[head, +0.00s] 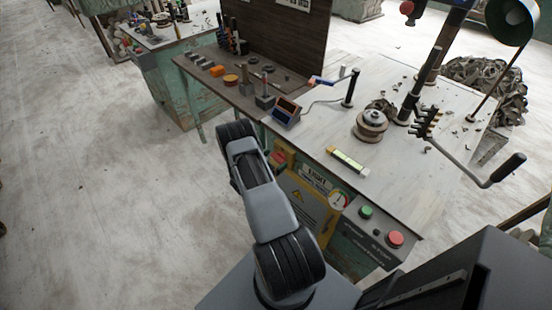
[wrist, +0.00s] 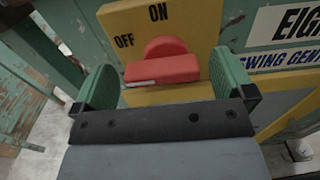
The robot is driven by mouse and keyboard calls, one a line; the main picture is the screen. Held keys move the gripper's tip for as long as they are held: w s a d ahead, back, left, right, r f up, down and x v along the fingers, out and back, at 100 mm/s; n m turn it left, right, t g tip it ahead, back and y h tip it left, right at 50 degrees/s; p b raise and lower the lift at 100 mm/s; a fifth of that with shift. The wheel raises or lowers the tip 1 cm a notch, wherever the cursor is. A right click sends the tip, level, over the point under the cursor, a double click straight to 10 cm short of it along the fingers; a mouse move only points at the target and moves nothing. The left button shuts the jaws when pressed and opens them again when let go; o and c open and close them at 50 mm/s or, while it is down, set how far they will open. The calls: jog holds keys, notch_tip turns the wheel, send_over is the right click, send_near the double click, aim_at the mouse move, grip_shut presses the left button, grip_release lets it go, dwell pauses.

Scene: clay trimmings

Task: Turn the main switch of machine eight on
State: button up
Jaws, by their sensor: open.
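The main switch (wrist: 162,68) is a red rotary handle on a yellow plate (wrist: 200,25) marked OFF at the left and ON at the top. Its bar lies roughly level across the wrist view, with a white mark at its left end. My gripper (wrist: 165,74) is open, with one green finger on each side of the red handle and a gap visible on both sides. A sign beginning "EIG" (wrist: 290,22) is to the right of the plate. In the head view the red switch (head: 278,158) shows beside my arm; my fingers are hidden there.
A green button (head: 366,212) and a red button (head: 395,239) are on the front panel. Open floor (head: 90,170) is at the left.

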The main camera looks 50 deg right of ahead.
jog(key=shift+d, duration=0.65)
jog(key=c, duration=0.9)
